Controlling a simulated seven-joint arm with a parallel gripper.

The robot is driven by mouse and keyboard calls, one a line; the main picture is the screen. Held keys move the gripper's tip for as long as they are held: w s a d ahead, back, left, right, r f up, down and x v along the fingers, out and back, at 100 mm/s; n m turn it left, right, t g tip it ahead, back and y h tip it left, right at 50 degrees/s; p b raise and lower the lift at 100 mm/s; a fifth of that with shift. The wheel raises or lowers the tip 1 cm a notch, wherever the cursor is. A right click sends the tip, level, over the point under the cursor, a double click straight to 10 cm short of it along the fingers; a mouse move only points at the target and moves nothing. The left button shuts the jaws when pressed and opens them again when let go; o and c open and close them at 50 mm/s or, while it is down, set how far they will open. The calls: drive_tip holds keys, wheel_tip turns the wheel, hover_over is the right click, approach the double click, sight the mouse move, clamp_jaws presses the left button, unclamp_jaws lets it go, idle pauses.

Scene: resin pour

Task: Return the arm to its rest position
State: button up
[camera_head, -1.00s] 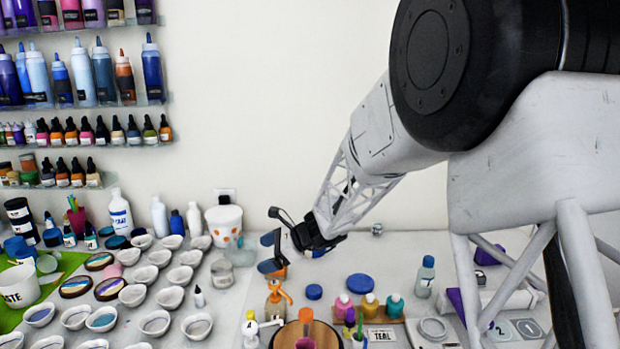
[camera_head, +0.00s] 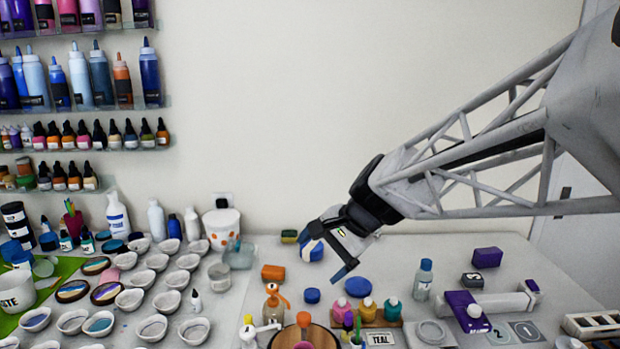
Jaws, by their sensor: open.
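My gripper (camera_head: 328,262) is open and empty, with its dark fingers apart, above the back of the white table (camera_head: 250,292). My arm reaches in from the upper right. The fingers are above the small blue lids, and a blue round thing (camera_head: 312,249) shows behind or between them. Contact between the fingers and anything on the table cannot be made out.
Pink, yellow and teal bottles (camera_head: 367,310) stand by the TEAL label. Several white cups fill the left. A clear bottle (camera_head: 424,279) and purple boxes (camera_head: 487,257) are at right.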

drive_tip(key=s+d+r+n+t+h, duration=0.2)
drive_tip(key=s+d+n+h, duration=0.2)
drive_tip(key=s+d, duration=0.55)
drive_tip(key=s+d+r+n+t+h, duration=0.25)
drive_tip(key=s+d, duration=0.35)
drive_tip(key=s, duration=0.7)
wheel_tip(320, 180, down, 9)
drive_tip(key=w+g, duration=0.1)
drive_tip(key=g, duration=0.2)
drive_tip(key=shift+d+n+h, duration=0.2)
drive_tip(key=shift+n+h, duration=0.15)
